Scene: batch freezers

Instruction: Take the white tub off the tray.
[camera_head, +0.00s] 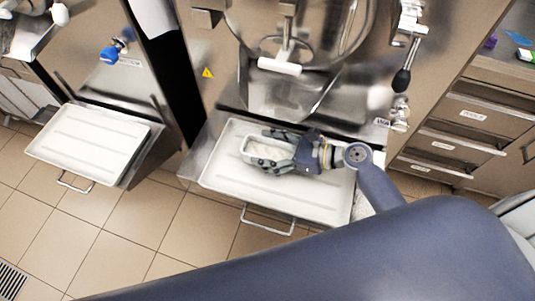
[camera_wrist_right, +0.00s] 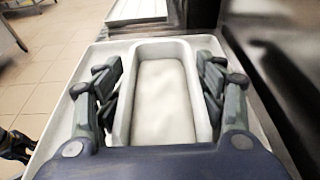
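The white tub (camera_head: 258,148) is an oblong, open-topped container holding pale, smooth contents. It sits on the white tray (camera_head: 226,181) under the middle freezer's outlet. My right gripper (camera_head: 258,150) is low over the tray, its fingers on both long sides of the tub. In the right wrist view, the tub (camera_wrist_right: 165,100) lies between the fingers of the right gripper (camera_wrist_right: 162,75), with narrow gaps showing near the fingertips. Firm contact is not visible. What looks like my left gripper (camera_wrist_right: 15,147) shows partly at the wrist view's left edge; its opening is unclear.
The freezer's steel outlet (camera_head: 283,85) hangs just behind and above the tub. A lever with a black knob (camera_head: 402,80) is to the right. Another white tray (camera_head: 88,143) stands empty at left. Drawers (camera_head: 465,130) are at right. Tiled floor lies in front.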

